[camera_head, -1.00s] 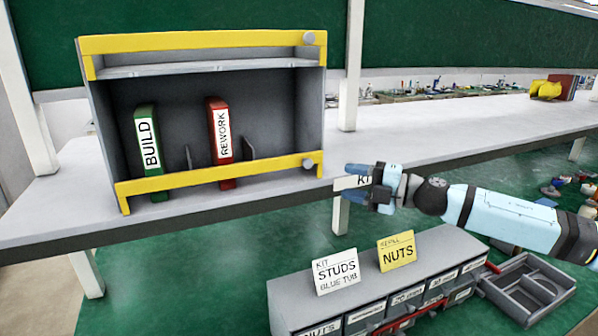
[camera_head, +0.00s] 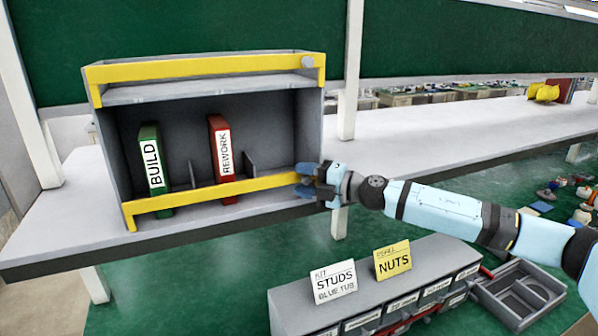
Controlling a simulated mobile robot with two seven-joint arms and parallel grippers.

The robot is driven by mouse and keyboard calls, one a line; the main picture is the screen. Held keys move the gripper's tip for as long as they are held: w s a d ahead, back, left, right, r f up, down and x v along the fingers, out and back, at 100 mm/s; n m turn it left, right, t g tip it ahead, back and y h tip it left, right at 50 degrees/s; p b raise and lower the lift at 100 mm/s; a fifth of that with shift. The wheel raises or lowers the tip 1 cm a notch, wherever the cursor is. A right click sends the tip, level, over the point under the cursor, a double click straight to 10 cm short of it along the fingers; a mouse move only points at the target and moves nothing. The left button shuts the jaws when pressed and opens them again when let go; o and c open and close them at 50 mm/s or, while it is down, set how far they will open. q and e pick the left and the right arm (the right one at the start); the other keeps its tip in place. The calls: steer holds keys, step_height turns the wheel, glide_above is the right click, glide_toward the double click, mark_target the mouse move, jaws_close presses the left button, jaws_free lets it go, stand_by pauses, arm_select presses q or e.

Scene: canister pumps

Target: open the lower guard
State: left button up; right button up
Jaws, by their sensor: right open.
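A grey two-level cabinet (camera_head: 112,150) stands on the grey bench. Its lower guard (camera_head: 215,196) is a yellow bar across the front of the lower compartment, in front of the green BUILD binder (camera_head: 154,165) and the red REWORK binder (camera_head: 222,150). The upper guard (camera_head: 200,68) is a similar yellow bar at the top, with a grey knob (camera_head: 307,62) at its right end. My right gripper (camera_head: 305,181) is open at the right end of the lower guard and hides the knob there. I cannot tell whether it touches the knob. My left gripper is out of view.
A drawer unit (camera_head: 400,285) with a STUDS card (camera_head: 333,282) and a yellow NUTS card (camera_head: 392,261) stands below the bench front. A grey tray (camera_head: 518,292) is beside it. A white post (camera_head: 349,75) rises behind.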

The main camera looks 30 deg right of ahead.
steer(key=shift+w+a, duration=0.45)
steer(key=shift+a, duration=0.05)
